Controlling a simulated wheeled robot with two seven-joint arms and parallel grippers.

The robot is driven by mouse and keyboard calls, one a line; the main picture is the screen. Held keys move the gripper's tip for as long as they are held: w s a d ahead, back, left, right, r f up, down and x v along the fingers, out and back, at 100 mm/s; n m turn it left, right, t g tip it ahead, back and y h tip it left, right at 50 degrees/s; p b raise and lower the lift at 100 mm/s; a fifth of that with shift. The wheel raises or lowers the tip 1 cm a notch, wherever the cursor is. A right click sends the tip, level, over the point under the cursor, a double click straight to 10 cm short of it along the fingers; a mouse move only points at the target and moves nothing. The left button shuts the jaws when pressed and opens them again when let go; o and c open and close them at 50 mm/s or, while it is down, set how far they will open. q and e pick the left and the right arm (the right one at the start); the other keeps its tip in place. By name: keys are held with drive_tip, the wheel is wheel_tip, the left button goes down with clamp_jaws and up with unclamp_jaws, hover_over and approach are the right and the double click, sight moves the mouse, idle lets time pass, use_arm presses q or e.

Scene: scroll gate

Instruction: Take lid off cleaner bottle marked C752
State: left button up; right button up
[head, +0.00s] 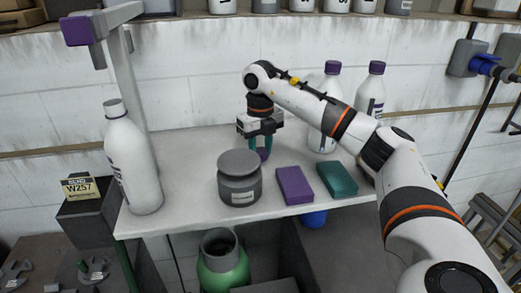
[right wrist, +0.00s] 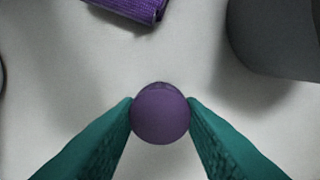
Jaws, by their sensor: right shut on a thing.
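My right gripper (head: 258,145) is low over the white table behind the grey jar. Its teal fingers (right wrist: 160,115) are shut on a round purple piece (right wrist: 160,114), which looks like a bottle lid. The piece also shows in the head view (head: 264,155), close to the tabletop; whether it touches is unclear. Two white bottles with purple lids stand at the back right, one nearer the middle (head: 322,140) and one further right (head: 372,100), both partly behind my right arm. No C752 marking is readable.
A grey lidded jar (head: 239,190), a purple sponge-like block (head: 295,185) and a teal one (head: 337,179) are near the front of the white table (head: 185,175). A green container (head: 222,270) is below the front edge. A W257 sign (head: 78,186) is left.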

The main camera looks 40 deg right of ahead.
drive_tip(key=shift+s+f, duration=0.1)
drive_tip(key=shift+f, duration=0.55)
use_arm(q)
drive_tip(key=shift+w+r, duration=0.3)
drive_tip(key=shift+w, duration=0.25)
drive_tip(key=shift+s, duration=0.1)
use_arm(e)
drive_tip(key=shift+f, duration=0.1)
drive_tip(key=shift+f, duration=0.15)
use_arm(q)
drive_tip(key=shift+s+f, duration=0.1)
drive_tip(key=shift+s, duration=0.2)
use_arm(e)
drive_tip(key=o, duration=1.1)
